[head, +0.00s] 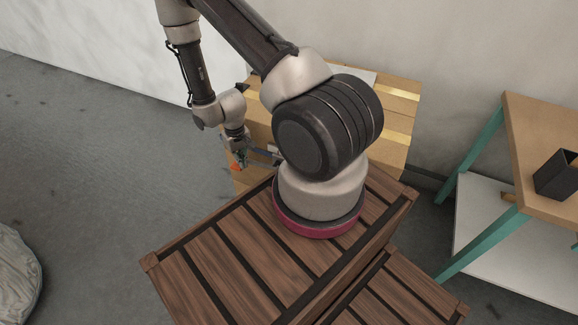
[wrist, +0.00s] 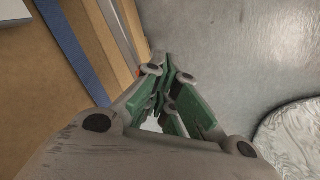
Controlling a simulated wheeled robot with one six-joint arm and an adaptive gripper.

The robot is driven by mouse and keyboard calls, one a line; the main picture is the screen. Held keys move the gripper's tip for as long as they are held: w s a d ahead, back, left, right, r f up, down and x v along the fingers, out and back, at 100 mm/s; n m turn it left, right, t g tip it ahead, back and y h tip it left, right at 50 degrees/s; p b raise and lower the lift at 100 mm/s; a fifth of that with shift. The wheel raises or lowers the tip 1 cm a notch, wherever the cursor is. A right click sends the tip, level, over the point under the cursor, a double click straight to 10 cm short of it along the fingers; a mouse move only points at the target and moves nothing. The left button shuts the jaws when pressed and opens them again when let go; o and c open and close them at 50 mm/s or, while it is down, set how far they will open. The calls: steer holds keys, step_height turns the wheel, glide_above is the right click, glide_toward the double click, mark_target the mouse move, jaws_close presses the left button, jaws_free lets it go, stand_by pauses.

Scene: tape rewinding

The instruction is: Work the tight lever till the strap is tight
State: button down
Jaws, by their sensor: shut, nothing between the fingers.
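My gripper (head: 238,155) is beside the left face of a tan box (head: 388,146), in the head view. In the wrist view my gripper (wrist: 167,62) points along the box's side, its green-padded fingers shut and empty. A blue strap (wrist: 72,48) runs across the tan box face (wrist: 40,85) in the wrist view; a short piece of blue (head: 262,155) shows by the gripper in the head view. A small orange part (wrist: 138,72) peeks out next to the left finger; orange (head: 236,168) also shows below the gripper. I cannot make out the lever's shape or position.
My slatted wooden base top (head: 215,255) stands close to the box. A wooden table with teal legs (head: 540,140) is at the right, holding a black holder (head: 558,175). Grey floor (head: 100,150) is open at the left. A pale wrapped bundle (head: 15,275) lies at far left.

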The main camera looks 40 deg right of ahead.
step_height(320, 180, up, 10)
stand_by(0.6)
steer(key=shift+f, duration=0.15)
steer(key=shift+f, duration=5)
step_height(320, 180, up, 10)
steer(key=shift+r, duration=0.15)
steer(key=shift+f, duration=5.15)
step_height(320, 180, up, 10)
steer(key=shift+r, duration=0.2)
